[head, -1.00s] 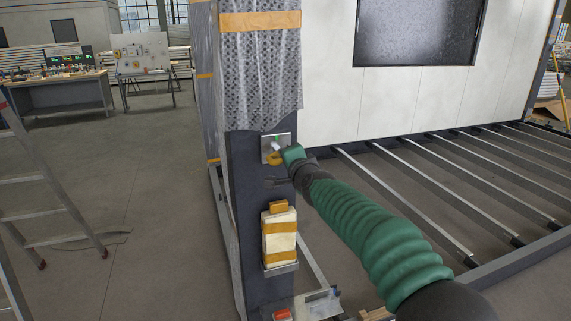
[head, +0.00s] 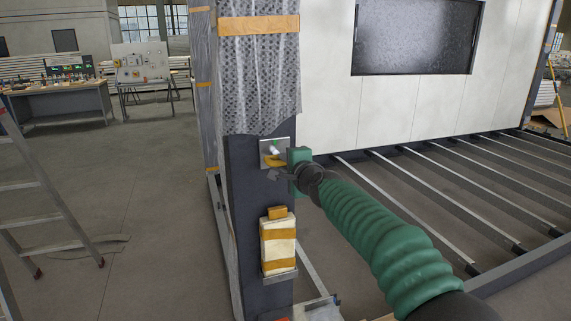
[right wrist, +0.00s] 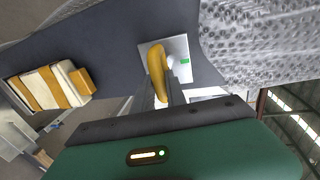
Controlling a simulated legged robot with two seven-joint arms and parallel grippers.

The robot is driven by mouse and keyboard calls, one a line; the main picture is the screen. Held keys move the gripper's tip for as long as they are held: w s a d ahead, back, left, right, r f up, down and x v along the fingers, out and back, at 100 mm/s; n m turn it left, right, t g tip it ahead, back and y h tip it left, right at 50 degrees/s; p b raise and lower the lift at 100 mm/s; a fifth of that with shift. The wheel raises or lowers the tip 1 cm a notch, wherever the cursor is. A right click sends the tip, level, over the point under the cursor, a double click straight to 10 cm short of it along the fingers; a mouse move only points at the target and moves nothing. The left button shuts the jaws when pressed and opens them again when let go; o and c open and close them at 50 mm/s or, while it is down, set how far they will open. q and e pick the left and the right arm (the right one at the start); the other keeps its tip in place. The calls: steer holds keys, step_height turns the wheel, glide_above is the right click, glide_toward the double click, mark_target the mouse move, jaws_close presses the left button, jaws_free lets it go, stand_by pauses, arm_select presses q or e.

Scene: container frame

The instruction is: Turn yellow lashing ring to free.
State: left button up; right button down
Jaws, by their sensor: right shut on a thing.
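The yellow lashing ring (head: 275,160) hangs from a pale metal plate (head: 267,148) on the dark upright post. In the right wrist view the ring (right wrist: 156,62) stands out from its plate (right wrist: 180,52), which has a small green mark. My right gripper (head: 284,171) reaches the ring from the right. Its fingers (right wrist: 152,95) are shut on the ring's near end. The fingertips are partly hidden behind the ring and the gripper body. My left gripper is not in view.
A cream pad with orange straps (head: 278,243) sits on the post (head: 245,200) below the plate. Wrinkled wrap (head: 260,80) hangs above it. Floor beams (head: 430,190) lie to the right. A ladder (head: 45,200) stands at the left, with open floor between.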

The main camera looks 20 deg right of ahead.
steer(key=c, duration=1.6)
jaws_free()
steer(key=shift+o, duration=1.2)
steer(key=shift+w+f, duration=0.15)
steer(key=shift+w, duration=0.05)
steer(key=shift+w+d+f, duration=0.1)
steer(key=shift+w, duration=0.1)
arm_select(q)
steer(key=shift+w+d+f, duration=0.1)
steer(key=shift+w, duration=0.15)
arm_select(e)
steer(key=shift+s, duration=0.1)
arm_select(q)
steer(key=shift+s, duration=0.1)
arm_select(e)
steer(key=shift+s, duration=0.15)
